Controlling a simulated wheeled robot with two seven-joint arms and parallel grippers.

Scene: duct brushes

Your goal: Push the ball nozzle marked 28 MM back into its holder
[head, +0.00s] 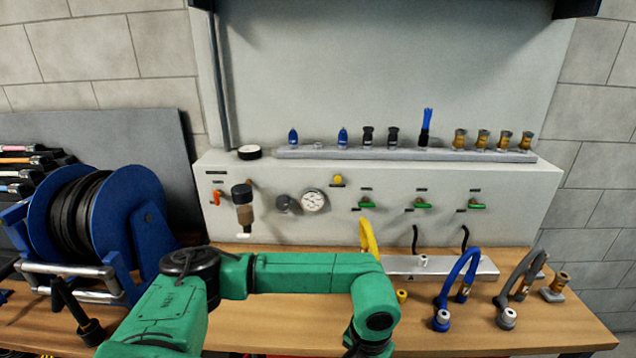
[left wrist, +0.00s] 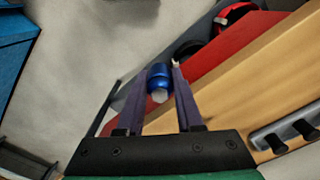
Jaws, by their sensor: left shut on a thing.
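My left gripper (left wrist: 161,70) is shut on a blue nozzle (left wrist: 158,77) with a pale round end, seen between its two fingers in the left wrist view. No size marking is legible on it. In the head view my green left arm crosses the bench and bends down at the lower middle; its gripper is out of frame there. A long grey holder rail (head: 400,154) sits on top of the panel. On it stand two blue nozzles (head: 293,137), with a bare low holder (head: 318,145) between them. My right gripper is not in view.
Black fittings (head: 368,136), a blue brush (head: 426,128) and several brass fittings (head: 482,140) share the rail. A blue hose reel (head: 92,215) stands left. Yellow, blue (head: 460,283) and grey hoses rise from the bench (head: 560,325) at right.

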